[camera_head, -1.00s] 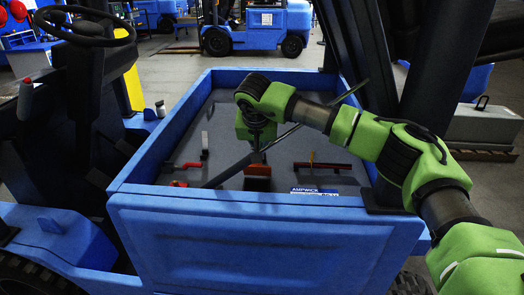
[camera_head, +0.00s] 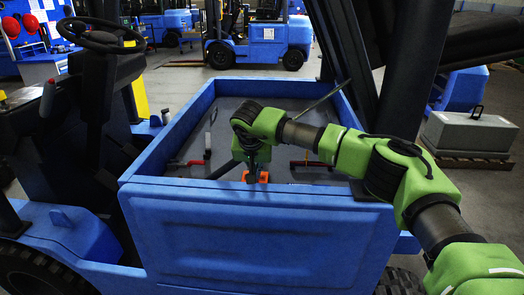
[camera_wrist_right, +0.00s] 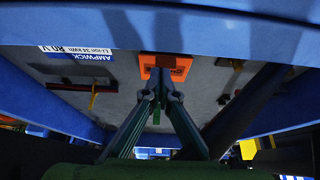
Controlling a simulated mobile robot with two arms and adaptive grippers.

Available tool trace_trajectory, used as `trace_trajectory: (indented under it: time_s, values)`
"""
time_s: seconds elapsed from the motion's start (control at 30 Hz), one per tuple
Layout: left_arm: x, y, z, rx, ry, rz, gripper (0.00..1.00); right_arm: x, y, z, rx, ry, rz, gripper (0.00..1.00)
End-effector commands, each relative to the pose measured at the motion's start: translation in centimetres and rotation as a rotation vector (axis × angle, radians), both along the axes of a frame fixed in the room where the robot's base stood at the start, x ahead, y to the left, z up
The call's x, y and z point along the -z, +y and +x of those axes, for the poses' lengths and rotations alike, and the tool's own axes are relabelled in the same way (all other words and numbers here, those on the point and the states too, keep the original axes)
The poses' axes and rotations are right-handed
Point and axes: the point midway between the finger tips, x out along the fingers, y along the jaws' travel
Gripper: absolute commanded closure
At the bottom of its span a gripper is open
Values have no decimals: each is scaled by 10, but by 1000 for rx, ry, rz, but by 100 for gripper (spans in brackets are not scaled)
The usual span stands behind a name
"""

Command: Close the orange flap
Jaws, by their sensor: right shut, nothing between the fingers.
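The orange flap (camera_head: 263,177) sits on the dark grey top inside the blue truck body, close to its near wall. It also shows in the right wrist view (camera_wrist_right: 178,62), at the top middle beyond the fingertips. My right gripper (camera_head: 251,176) points down at the flap and hides part of it in the head view. In the right wrist view its fingers (camera_wrist_right: 160,78) meet at the tips with nothing between them. The tips overlap the flap's edge; whether they touch it I cannot tell. My left gripper is in neither view.
The blue wall (camera_head: 255,235) stands just in front of the gripper. Red-handled bars lie left (camera_head: 186,163) and right (camera_head: 311,164) of the flap. A dark strut (camera_head: 228,168) runs close by on the left. A white-and-blue label (camera_wrist_right: 78,53) shows in the wrist view.

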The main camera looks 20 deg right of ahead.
Motion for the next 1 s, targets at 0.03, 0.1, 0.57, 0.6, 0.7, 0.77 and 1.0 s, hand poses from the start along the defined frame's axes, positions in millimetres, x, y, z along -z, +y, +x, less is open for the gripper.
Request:
trace_trajectory:
  time_s: [0.03,0.1,0.57,0.6,0.7,0.77,1.0]
  values:
    - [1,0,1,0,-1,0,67,2,0,1,1,0,0,100]
    - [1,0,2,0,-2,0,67,4,0,2,0,0,0,100]
    - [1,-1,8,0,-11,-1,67,6,-1,5,0,0,0,100]
    - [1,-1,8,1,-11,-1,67,6,-1,5,0,0,0,100]
    - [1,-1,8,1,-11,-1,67,6,-1,5,0,0,0,100]
    - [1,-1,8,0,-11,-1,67,6,-1,5,0,0,0,100]
    - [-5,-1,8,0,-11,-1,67,-1,-1,5,0,-1,0,100]
